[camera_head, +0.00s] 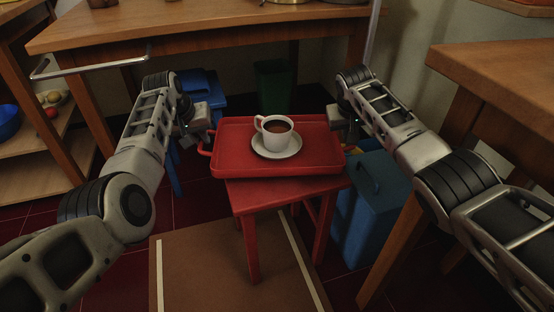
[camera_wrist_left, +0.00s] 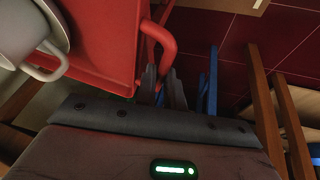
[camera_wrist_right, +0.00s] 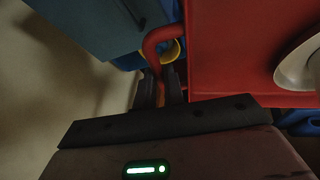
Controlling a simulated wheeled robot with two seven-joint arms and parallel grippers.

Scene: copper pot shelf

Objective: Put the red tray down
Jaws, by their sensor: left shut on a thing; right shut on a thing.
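The red tray (camera_head: 225,160) is level at the red stool (camera_head: 262,196), over its top; I cannot tell whether it touches the stool. A white cup (camera_head: 277,132) of dark drink stands upright on a saucer (camera_head: 276,150) on the tray. My left gripper (camera_head: 205,139) is shut on the tray's left handle (camera_wrist_left: 158,38), also seen in the left wrist view. My right gripper (camera_head: 345,138) is at the tray's right side, shut on the other handle (camera_wrist_right: 160,38), as the right wrist view shows.
A blue bin (camera_head: 372,205) stands close to the stool's right. A wooden table (camera_head: 200,30) is behind, another wooden table (camera_head: 510,75) at the right. A green bin (camera_head: 273,85) stands behind the tray. A brown mat (camera_head: 220,260) lies on the floor in front.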

